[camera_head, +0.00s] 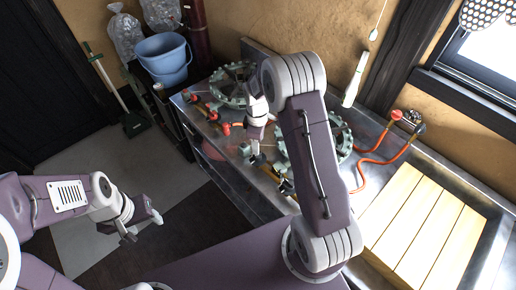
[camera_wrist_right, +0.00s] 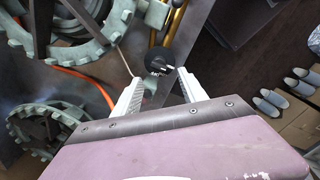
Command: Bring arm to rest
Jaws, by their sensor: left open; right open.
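My left gripper (camera_head: 143,226) is open and empty. It hangs over the floor at the lower left, apart from the counter. My right arm rises in front of me and bends over the metal counter (camera_head: 362,178). My right gripper (camera_head: 257,152) points down over the stove area there. In the right wrist view its two pale fingers (camera_wrist_right: 160,88) stand apart with nothing gripped. A round black knob (camera_wrist_right: 160,60) shows just beyond the fingertips; I cannot tell whether they touch it.
Green ring burners (camera_head: 232,84) stand on the counter, one partly hidden behind my right arm. An orange hose (camera_head: 378,160) runs right of them. Wooden slats (camera_head: 425,225) lie at the right. A blue bucket (camera_head: 164,58) stands beyond the counter. Several slippers (camera_wrist_right: 272,103) lie on the floor.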

